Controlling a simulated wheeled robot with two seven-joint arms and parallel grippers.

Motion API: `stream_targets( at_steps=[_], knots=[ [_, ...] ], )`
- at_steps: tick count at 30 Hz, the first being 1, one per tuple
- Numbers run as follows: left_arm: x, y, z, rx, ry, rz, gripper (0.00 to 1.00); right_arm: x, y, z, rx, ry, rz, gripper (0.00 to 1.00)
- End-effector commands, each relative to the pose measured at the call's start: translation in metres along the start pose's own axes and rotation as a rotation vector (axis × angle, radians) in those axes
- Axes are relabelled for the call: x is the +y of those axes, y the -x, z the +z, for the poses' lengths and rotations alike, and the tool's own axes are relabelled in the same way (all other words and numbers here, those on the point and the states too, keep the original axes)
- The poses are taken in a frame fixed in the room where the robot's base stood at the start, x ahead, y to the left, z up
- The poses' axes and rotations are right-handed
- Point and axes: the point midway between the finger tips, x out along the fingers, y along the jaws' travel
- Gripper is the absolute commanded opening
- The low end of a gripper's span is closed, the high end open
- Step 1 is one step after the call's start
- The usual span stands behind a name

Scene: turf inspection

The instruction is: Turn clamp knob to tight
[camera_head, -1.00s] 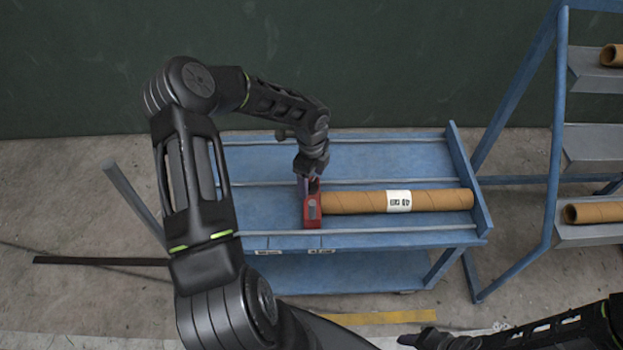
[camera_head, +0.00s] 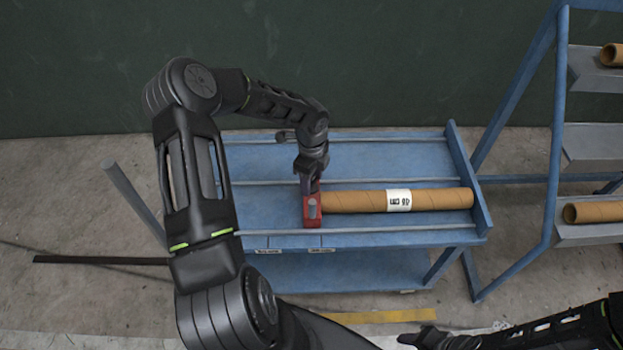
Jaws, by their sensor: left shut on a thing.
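The red clamp (camera_head: 312,222) sits on the blue cart top at the left end of a brown cardboard tube (camera_head: 355,202). A light grey patch shows on the clamp's upper face. My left gripper (camera_head: 310,188) points down at the back of the clamp and is shut on the clamp knob, which is mostly hidden behind the fingers. The knob's angle cannot be read. My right gripper (camera_head: 418,341) is low at the bottom edge, away from the cart, and its jaws are too dark to read.
The blue cart (camera_head: 385,160) has thin rails across its top and a raised right edge (camera_head: 468,180). The tube bears a white label (camera_head: 399,200). A blue rack (camera_head: 550,150) with more tubes stands at the right. The cart top behind the tube is clear.

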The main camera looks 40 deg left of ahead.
Motion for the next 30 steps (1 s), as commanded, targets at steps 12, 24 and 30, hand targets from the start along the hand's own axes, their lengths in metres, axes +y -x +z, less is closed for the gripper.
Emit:
stream_targets(
  at_steps=[12,24,30],
  knots=[
    [0.000,0.000,0.000,0.000,0.017,0.000,0.10,0.001,-0.002,0.000,0.000,0.000,0.000,0.41],
    [-0.001,-0.002,0.000,-0.001,0.196,-0.001,0.10,0.005,-0.017,-0.002,0.004,0.003,-0.005,0.41],
    [-0.001,-0.003,-0.001,0.000,0.365,-0.003,0.10,0.011,-0.031,-0.002,0.005,0.003,-0.005,0.41]
  ],
)
